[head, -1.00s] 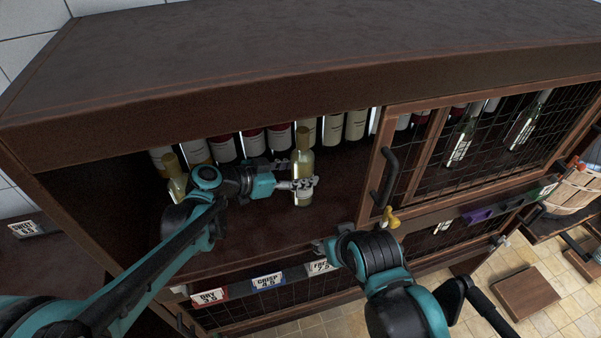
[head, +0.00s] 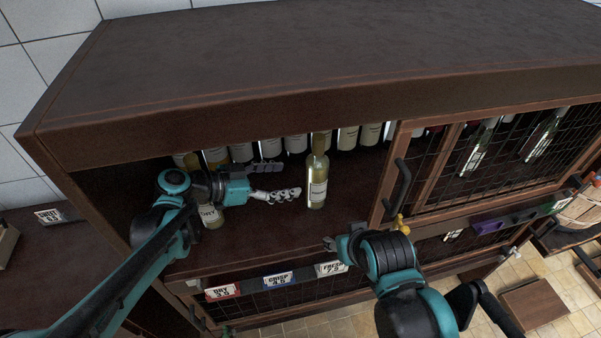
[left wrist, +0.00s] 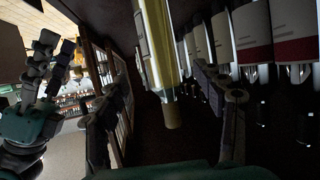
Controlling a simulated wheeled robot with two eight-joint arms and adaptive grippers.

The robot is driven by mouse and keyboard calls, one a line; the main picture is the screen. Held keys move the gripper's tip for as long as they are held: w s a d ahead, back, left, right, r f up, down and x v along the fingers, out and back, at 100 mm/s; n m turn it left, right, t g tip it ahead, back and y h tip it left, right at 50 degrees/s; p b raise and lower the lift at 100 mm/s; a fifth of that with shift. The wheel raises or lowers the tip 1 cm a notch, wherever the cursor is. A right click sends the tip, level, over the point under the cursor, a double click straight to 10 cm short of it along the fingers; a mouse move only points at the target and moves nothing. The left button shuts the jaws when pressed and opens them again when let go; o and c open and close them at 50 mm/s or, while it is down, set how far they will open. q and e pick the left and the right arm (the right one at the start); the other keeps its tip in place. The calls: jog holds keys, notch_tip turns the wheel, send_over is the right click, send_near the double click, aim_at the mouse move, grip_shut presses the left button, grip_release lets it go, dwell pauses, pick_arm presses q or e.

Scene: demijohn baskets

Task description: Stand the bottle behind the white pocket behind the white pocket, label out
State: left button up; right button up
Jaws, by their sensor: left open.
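A pale yellow bottle (head: 317,182) stands upright on the shelf, apart from the back row, with its white label facing out. It is roughly behind the white pocket (head: 331,268), which holds a card on the front edge. My left gripper (head: 288,181) is open and empty, just left of the bottle. In the left wrist view the bottle (left wrist: 158,45) shows beyond and between the spread fingers (left wrist: 170,105). My right gripper (head: 331,244) is by the shelf's front edge; its jaws are too small to read.
A red pocket (head: 222,292) and a blue pocket (head: 279,279) sit left of the white one. Another bottle (head: 210,215) stands partly behind my left arm. Several bottles line the back. A mesh door with a dark handle (head: 400,186) closes off the right side.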

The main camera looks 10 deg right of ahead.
pick_arm(q)
jog(key=shift+v, duration=1.05)
jog(key=shift+f, duration=0.1)
jog(key=s+a+f+n+t+y, duration=0.1)
jog(key=s+a+f+n+y, duration=0.1)
jog(key=s+a+n+y, duration=0.2)
jog(key=s+a+f+n+t+y, duration=0.1)
jog(key=s+a+f+n+y, duration=0.2)
jog(key=a, duration=0.7)
jog(key=s+a+f+n+t+y, duration=0.1)
jog(key=s+a+f+n+y, duration=0.2)
jog(key=s+a+n+y, duration=0.2)
jog(key=shift+s+a+n+y, duration=0.2)
jog(key=shift+s+a+n, duration=0.2)
jog(key=shift+a+n, duration=0.25)
jog(key=shift+s+a+n+y, duration=0.2)
jog(key=shift+s+a+n, duration=0.2)
jog(key=shift+a+n, duration=0.25)
jog(key=shift+a, duration=0.3)
